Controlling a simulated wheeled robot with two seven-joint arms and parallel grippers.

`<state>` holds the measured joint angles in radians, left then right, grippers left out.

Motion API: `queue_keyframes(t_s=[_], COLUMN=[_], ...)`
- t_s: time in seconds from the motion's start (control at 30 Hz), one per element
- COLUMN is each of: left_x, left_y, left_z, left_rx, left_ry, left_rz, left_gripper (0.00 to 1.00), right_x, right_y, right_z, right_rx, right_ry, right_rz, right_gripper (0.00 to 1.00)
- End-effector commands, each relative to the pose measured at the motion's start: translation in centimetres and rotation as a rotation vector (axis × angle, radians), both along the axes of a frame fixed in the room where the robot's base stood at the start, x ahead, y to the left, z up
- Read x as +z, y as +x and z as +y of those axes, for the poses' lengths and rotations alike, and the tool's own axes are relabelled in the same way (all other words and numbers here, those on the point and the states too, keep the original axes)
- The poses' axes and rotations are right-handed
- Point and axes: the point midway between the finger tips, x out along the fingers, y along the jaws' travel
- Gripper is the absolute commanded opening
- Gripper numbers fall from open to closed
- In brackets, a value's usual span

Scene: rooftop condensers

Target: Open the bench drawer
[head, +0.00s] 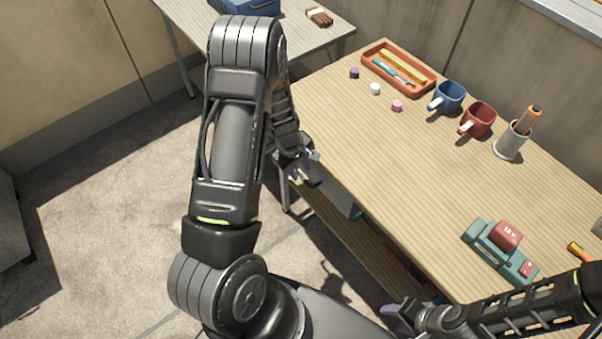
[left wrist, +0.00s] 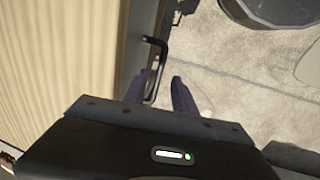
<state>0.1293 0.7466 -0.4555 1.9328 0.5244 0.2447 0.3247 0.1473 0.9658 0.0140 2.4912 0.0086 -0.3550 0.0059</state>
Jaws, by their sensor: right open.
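The bench (head: 430,170) has a pale wooden top. A grey drawer (head: 338,193) sits under its near edge; in the left wrist view its front (left wrist: 134,50) is a narrow strip beside the top. A black bar handle (left wrist: 158,60) stands out from that front. My left gripper (head: 300,165) is at the drawer front, partly hidden by my arm. In the left wrist view its purple fingers (left wrist: 164,88) are apart, with the handle bar between them and a gap beside the right finger. My right gripper (head: 405,310) is open and empty near the bench's near edge, low in the head view.
On the bench are an orange tray (head: 400,88), a blue mug (head: 449,97), a red mug (head: 479,119), a pen cup (head: 512,140) and a teal block holder (head: 500,250). A side table (head: 290,35) stands behind. The floor (head: 100,230) at left is clear.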

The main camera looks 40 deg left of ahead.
Motion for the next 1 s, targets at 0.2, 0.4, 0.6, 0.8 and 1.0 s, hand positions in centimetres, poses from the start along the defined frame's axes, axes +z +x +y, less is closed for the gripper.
queue_keyframes(t_s=[0.2, 0.4, 0.6, 0.8, 1.0], left_x=[-2.9, -3.5, -3.4, -3.4, -3.4], left_y=[0.5, 0.7, 0.6, 0.6, 0.6], left_z=[-0.2, -0.2, -0.2, -0.2, -0.2], left_rx=[0.000, 0.000, -0.001, -0.001, -0.001], left_ry=[0.000, 0.000, 0.000, 0.000, 0.000], left_rz=[0.002, -0.001, 0.000, 0.000, 0.000], left_gripper=[0.32, 0.32, 0.29, 0.13, 0.00], right_x=[0.1, 0.1, 0.1, 0.1, 0.1], right_y=[0.0, 0.0, 0.0, 0.0, 0.0], right_z=[0.0, 0.0, 0.0, 0.0, 0.0], right_rx=[0.000, 0.000, 0.000, 0.000, 0.000], right_ry=[0.000, 0.000, 0.000, 0.000, 0.000], right_rz=[0.000, 0.000, 0.001, 0.001, 0.001], right_gripper=[0.45, 0.45, 0.45, 0.45, 0.45])
